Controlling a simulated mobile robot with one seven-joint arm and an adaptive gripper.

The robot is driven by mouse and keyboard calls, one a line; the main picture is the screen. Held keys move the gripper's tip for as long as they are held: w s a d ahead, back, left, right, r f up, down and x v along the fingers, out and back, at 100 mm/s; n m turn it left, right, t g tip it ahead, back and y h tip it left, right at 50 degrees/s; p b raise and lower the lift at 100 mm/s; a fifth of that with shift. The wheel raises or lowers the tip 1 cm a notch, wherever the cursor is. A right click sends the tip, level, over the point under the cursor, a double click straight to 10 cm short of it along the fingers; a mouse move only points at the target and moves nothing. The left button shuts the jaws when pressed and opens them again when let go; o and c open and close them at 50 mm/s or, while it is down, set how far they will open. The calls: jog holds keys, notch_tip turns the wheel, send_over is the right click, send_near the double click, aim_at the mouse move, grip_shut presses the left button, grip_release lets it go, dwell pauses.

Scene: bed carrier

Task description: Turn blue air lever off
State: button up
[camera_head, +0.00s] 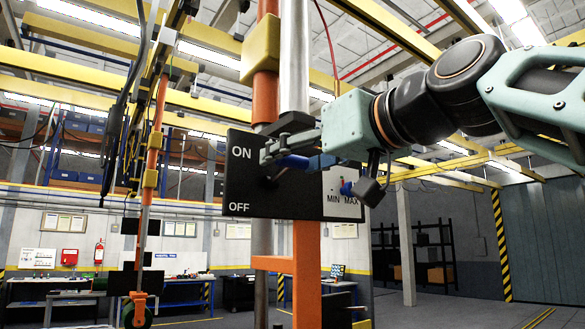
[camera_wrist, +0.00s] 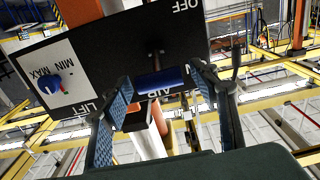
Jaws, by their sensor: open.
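A black control panel (camera_head: 240,190) stands in the middle of the head view, with ON at its upper left and OFF at its lower left. The blue air lever (camera_head: 292,161) sticks out from the panel, nearer the height of ON than of OFF. In the wrist view the lever's blue handle (camera_wrist: 160,80) lies between my two fingers. My gripper (camera_head: 275,155) is open around the handle, one finger on each side; it also shows in the wrist view (camera_wrist: 162,84). Whether either finger touches the handle I cannot tell. My gripper partly hides the panel in the head view.
A smaller blue and red knob (camera_head: 346,187) sits at MIN MAX on the panel's right. An orange post (camera_head: 306,275) and a metal pole (camera_head: 294,60) run close by the panel. Workbenches (camera_head: 60,295) and dark shelving (camera_head: 420,250) stand far behind.

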jog(key=shift+w, duration=0.1)
jog(key=shift+c, duration=0.4)
grip_shut()
